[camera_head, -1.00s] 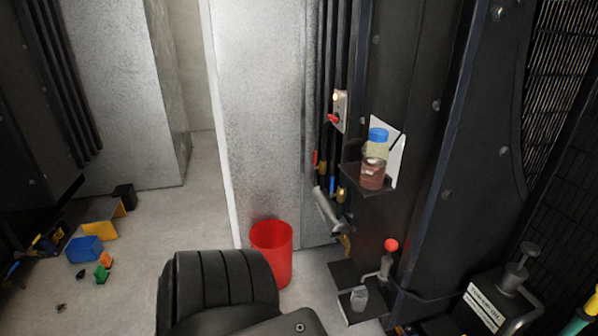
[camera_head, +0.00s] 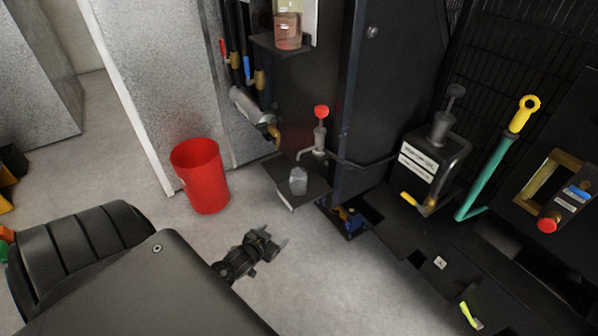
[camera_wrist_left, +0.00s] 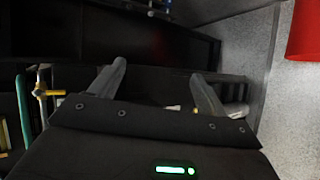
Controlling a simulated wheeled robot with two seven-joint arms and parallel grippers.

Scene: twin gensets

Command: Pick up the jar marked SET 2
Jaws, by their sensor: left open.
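A small clear jar (camera_head: 298,180) stands on a low dark shelf (camera_head: 284,194) under a red-knobbed valve; no marking on it is legible. A larger bottle (camera_head: 288,25) with reddish liquid stands on the upper bracket, its top cut off by the frame; I cannot read SET 2 on either. My left gripper (camera_head: 276,242) is open and empty, below and left of the low shelf, apart from the jar. In the left wrist view its two fingers (camera_wrist_left: 157,82) are spread with nothing between them. My right gripper is not in view.
A red bucket (camera_head: 201,178) stands on the floor left of the shelf. A dark labelled can (camera_head: 428,160), a green lever with yellow grip (camera_head: 490,165) and a red button (camera_head: 549,222) are at right. Floor around my left gripper is clear.

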